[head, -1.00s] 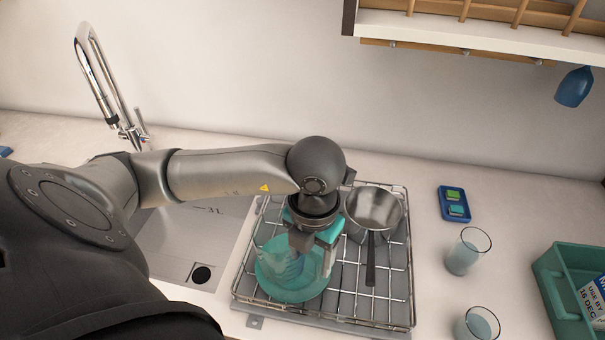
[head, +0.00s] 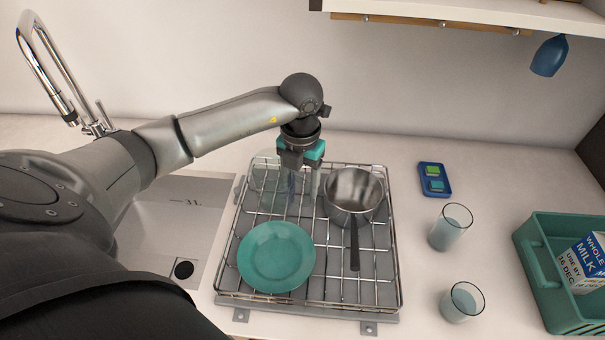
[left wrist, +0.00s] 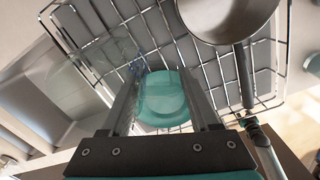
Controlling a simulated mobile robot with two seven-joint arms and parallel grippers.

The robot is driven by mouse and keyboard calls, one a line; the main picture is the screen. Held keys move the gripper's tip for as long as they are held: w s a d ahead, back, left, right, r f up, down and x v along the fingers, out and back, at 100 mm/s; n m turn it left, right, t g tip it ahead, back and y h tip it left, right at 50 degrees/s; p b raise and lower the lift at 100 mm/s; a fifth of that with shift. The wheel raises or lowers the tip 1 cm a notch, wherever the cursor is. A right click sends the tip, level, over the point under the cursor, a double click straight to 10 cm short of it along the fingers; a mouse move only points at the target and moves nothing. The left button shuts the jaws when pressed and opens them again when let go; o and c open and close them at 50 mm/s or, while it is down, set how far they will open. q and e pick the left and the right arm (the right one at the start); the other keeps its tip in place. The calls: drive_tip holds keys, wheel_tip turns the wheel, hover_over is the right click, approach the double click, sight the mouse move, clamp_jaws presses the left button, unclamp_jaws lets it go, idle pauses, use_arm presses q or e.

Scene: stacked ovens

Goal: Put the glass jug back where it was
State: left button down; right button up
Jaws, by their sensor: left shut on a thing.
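The clear glass jug (head: 270,182) is at the back left of the wire dish rack (head: 229,262), hard to see against the wires. My left gripper (head: 302,178) points down there, shut on the jug, seemingly at its right side. In the left wrist view the jug's faint clear body (left wrist: 98,62) shows to the left of the fingers (left wrist: 163,85). I cannot tell whether its base touches the rack. My right gripper is not in view.
A teal plate (head: 276,257) lies at the rack's front left. A steel saucepan (head: 352,190) sits just right of my gripper, handle forward.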

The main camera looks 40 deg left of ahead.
use_arm(q)
drive_tip(key=shift+w+a+f+p, duration=0.1)
drive_tip(key=shift+w+a+f, duration=0.3)
drive_tip(key=shift+w+f, duration=0.25)
drive_tip(key=shift+w+a+f+p, duration=0.1)
drive_tip(key=shift+w+a+f, duration=0.35)
drive_tip(key=shift+w, duration=0.3)
drive_tip(key=shift+w+a+f+p, duration=0.1)
drive_tip(key=shift+w+a+f, duration=0.2)
drive_tip(key=shift+w+f, duration=0.4)
drive_tip(key=shift+f, duration=0.15)
drive_tip(key=shift+c, duration=0.6)
unclamp_jaws()
wheel_tip(320, 180, up, 8)
